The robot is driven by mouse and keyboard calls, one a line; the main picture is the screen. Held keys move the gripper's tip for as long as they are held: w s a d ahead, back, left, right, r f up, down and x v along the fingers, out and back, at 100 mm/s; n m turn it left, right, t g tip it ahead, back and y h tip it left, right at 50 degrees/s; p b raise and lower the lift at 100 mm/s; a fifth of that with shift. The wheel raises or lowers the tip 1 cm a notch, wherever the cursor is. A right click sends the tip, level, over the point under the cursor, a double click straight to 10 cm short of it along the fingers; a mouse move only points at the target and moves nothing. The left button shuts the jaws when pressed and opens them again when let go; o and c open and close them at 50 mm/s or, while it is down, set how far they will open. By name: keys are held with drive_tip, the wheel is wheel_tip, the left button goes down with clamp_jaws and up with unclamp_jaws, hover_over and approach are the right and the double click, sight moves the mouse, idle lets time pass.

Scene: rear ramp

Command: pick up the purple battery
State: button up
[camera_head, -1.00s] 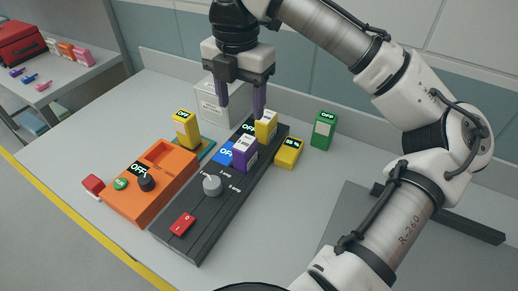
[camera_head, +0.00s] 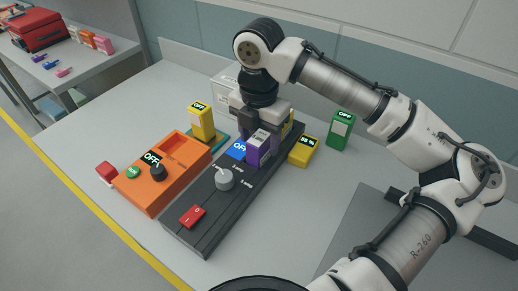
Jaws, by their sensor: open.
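The purple battery (camera_head: 257,150), with a white label on its side, stands upright in the long dark charger (camera_head: 205,218), next to the blue display. My gripper (camera_head: 268,130) is open and low over the far part of the charger, pointing down just behind the purple battery in this view. Its right finger shows beyond the battery's right side. The lower parts of the fingers are partly hidden, so I cannot tell whether they touch anything. A yellow battery in the charger behind the purple one is mostly hidden by my gripper.
An orange device (camera_head: 150,185) with a black knob stands left of the charger. A yellow battery (camera_head: 202,122) stands behind it. A yellow block reading a percentage (camera_head: 304,151) and a green battery (camera_head: 341,130) stand to the right. A pale box (camera_head: 224,90) is behind my gripper.

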drive_tip(key=shift+f, duration=1.25)
clamp_jaws()
drive_tip(key=shift+r, duration=0.1)
